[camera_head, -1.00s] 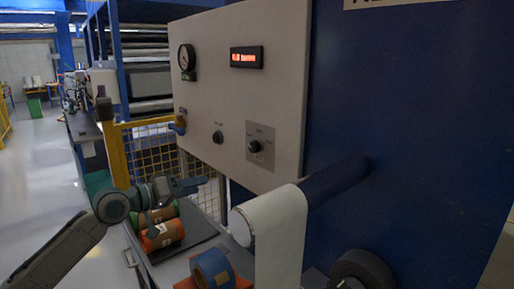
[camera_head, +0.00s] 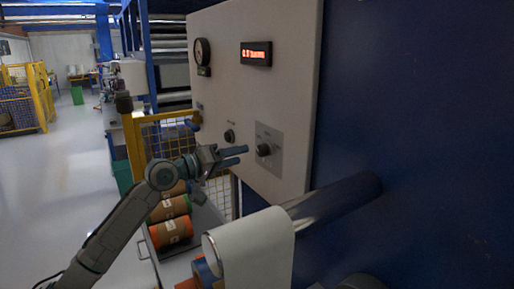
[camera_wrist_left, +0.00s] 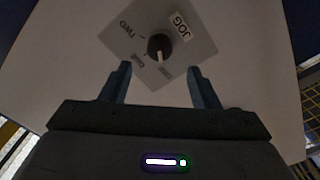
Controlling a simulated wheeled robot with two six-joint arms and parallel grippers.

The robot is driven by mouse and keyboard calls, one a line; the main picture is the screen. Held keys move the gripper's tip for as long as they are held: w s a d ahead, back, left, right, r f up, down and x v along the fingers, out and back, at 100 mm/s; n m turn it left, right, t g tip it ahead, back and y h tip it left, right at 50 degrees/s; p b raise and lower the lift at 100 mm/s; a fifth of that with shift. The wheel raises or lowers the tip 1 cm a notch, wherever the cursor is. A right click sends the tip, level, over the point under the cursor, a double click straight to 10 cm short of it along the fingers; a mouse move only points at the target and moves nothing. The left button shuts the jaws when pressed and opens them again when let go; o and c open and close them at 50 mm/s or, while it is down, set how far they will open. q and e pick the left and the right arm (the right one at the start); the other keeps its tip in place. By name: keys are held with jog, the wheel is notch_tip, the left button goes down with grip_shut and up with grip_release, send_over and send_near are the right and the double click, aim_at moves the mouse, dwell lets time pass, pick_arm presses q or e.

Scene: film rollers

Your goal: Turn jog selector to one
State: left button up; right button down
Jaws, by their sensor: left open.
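The jog selector (camera_head: 263,150) is a black round knob on a grey square plate (camera_head: 276,140) on the white control panel. In the left wrist view the knob (camera_wrist_left: 159,46) has a white pointer line, and the plate (camera_wrist_left: 186,51) carries JOG and TWO labels; another label is too small to read surely. My left gripper (camera_head: 245,155) is open and empty, a little to the left of the knob in the head view. In the wrist view its two fingers (camera_wrist_left: 160,77) stand either side of the knob's line, short of it. My right gripper is not in view.
Another black knob (camera_head: 229,136), a gauge (camera_head: 203,52) and a red display (camera_head: 256,53) are on the same panel. A roller with white film (camera_head: 252,250) juts out below. Coloured rolls (camera_head: 171,229) lie at lower left. A yellow mesh fence (camera_head: 160,140) stands behind the arm.

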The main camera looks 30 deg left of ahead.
aim_at(258, 151)
pick_arm(q)
jog(key=p+x, duration=0.2)
jog(key=x, duration=0.4)
jog(key=shift+d+r, duration=0.1)
jog(key=shift+r, duration=0.05)
jog(key=shift+w+d+p, duration=0.25)
jog(key=shift+w+p, duration=0.1)
jog(key=shift+w, duration=0.1)
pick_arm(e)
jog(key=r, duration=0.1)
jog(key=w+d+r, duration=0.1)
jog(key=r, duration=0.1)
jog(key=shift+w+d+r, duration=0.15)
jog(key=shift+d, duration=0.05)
